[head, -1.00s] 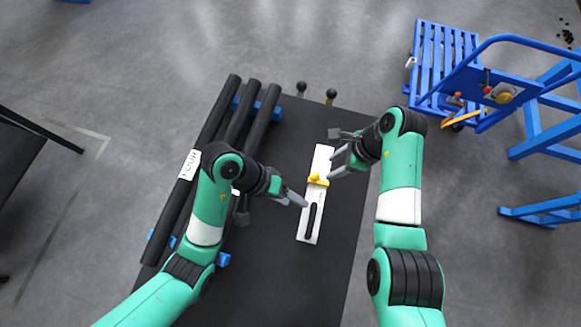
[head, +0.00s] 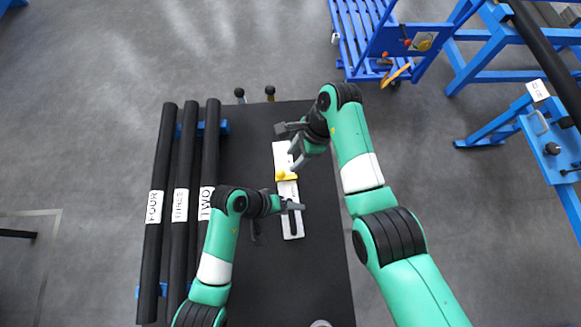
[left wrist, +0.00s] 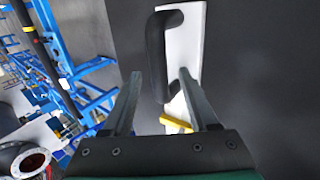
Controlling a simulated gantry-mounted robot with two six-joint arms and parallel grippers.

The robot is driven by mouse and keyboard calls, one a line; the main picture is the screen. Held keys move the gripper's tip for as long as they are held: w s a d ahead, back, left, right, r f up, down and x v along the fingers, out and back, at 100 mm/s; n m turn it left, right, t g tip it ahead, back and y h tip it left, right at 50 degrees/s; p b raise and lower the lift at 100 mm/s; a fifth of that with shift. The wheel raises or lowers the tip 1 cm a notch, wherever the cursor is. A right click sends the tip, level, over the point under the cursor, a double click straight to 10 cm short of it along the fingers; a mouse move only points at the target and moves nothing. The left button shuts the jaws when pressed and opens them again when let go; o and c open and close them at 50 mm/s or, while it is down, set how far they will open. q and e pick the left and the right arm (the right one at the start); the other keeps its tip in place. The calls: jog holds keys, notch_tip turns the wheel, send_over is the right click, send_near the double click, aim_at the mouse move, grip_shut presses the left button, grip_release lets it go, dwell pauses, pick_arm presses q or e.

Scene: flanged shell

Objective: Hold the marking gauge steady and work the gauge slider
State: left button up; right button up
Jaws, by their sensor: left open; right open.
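The marking gauge is a long white bar (head: 282,157) on the dark table, with a yellow slider (head: 286,177) across it and a black handle on its near half. The handle (left wrist: 157,55) shows in the left wrist view, as do the white bar (left wrist: 187,45) and part of the slider (left wrist: 173,124). My left gripper (head: 294,206) is open over the handle, one finger to each side in its wrist view (left wrist: 159,82); I cannot tell whether they touch. My right gripper (head: 297,162) is open, close to the slider's far side, with nothing visibly held.
Several black pipes (head: 186,150) with labels lie on blue supports on the table's left. Two small knobs (head: 269,93) stand at the far edge. A blue cart (head: 362,35) and blue stands (head: 490,130) are beyond the table. The table left of the gauge is mostly clear.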

pick_arm(q)
jog(key=shift+d+f, duration=0.2)
jog(key=shift+f, duration=0.1)
grip_shut()
dwell(1.2)
